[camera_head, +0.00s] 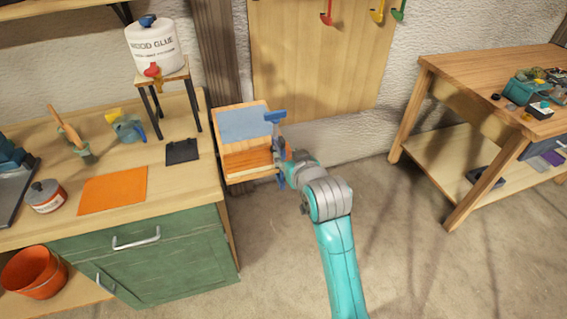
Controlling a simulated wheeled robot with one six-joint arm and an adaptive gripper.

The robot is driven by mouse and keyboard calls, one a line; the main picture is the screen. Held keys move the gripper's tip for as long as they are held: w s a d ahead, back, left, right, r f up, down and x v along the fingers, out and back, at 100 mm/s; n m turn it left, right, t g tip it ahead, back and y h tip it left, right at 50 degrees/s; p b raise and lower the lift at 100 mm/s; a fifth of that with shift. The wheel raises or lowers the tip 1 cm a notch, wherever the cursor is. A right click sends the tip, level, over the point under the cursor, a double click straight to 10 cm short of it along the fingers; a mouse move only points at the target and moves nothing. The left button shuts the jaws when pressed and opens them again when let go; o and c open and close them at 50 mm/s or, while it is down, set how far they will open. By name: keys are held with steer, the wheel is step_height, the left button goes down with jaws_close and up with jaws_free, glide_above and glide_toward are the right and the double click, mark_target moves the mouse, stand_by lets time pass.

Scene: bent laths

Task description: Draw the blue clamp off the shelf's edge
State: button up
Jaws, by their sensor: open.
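The blue clamp (275,116) is at the right edge of the small wooden shelf (233,150), with its blue top bar standing out clearly. Its lower part is largely hidden by my gripper. A small blue piece shows below the gripper, and I cannot tell whether it belongs to the clamp. My gripper (281,157) is open at the shelf's right side, just below the blue bar. The fingers are too small to tell whether they stand around the clamp or touch it.
A wooden panel (310,70) hangs behind. Another workbench (480,75) is at right. The floor between is clear.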

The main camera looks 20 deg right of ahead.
mark_target(279, 146)
steer(key=shift+x, duration=4.5)
steer(key=shift+r, duration=0.1)
jaws_close()
